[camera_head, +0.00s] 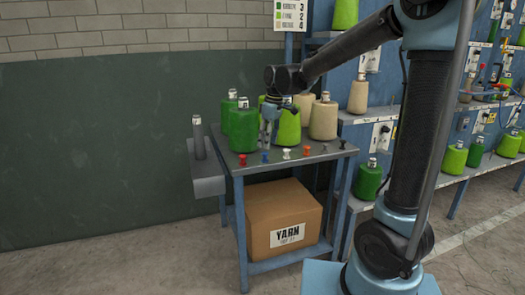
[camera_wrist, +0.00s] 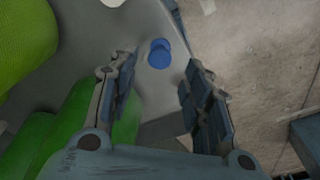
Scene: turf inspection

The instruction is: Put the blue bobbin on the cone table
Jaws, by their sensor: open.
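The small blue bobbin (camera_head: 265,158) stands near the front edge of the grey-topped cone table (camera_head: 222,168). In the wrist view the blue bobbin (camera_wrist: 159,53) shows as a round blue top on the grey table surface (camera_wrist: 105,35), beyond and between the fingers. My gripper (camera_head: 266,146) hangs over the table just above the bobbin. In the wrist view my gripper (camera_wrist: 155,85) is open, with nothing between its fingers. Its fingers look apart from the bobbin.
Green cones (camera_head: 242,130) and beige cones (camera_head: 323,118) stand close behind and beside my gripper. Red bobbins (camera_head: 243,160), (camera_head: 307,151), a white bobbin (camera_head: 286,153) and dark ones line the front edge. A yarn box (camera_head: 262,215) sits below. Shelves (camera_head: 400,130) stand right.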

